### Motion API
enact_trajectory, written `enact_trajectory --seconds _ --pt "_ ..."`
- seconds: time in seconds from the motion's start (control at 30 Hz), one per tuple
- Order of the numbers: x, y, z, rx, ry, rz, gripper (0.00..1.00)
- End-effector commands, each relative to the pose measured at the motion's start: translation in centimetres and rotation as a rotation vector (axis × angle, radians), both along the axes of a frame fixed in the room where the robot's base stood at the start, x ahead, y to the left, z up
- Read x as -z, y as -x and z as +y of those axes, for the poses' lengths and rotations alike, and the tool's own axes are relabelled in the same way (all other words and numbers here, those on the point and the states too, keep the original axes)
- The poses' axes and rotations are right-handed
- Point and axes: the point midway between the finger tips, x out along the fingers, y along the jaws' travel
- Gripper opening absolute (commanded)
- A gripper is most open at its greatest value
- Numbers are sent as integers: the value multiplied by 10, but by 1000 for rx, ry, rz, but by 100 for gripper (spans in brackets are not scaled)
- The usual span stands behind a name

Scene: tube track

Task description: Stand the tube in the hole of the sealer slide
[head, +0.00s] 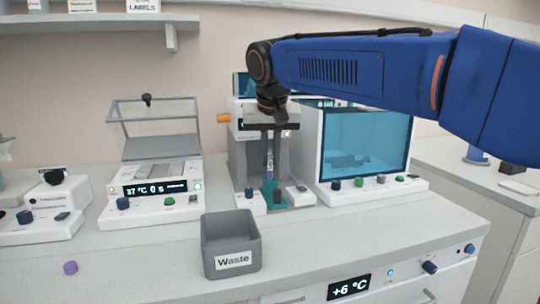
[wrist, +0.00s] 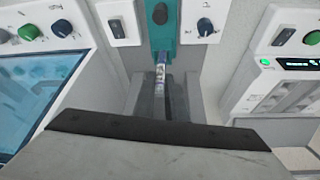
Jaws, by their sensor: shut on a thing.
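My gripper (head: 268,148) points down in front of the sealer and is shut on the tube. The tube (head: 270,168) is slim and clear with a pale label, and hangs roughly upright between the fingers. The tube also shows in the wrist view (wrist: 160,74), its labelled part sticking out past the fingers. The teal sealer slide (head: 267,185) lies below the tube, and fills the top middle of the wrist view (wrist: 161,42). The slide's hole is not clearly visible, and I cannot tell whether the tube's lower end touches the slide.
A grey Waste bin (head: 231,244) stands in front. A blue-windowed device (head: 366,145) is close on the right, a lidded heater (head: 152,190) on the left. A purple cap (head: 70,267) lies front left.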

Motion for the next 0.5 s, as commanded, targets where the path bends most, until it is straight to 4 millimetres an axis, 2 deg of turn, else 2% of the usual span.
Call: enact_trajectory --seconds 0.5 --pt "5 0 0 0 0 0 0"
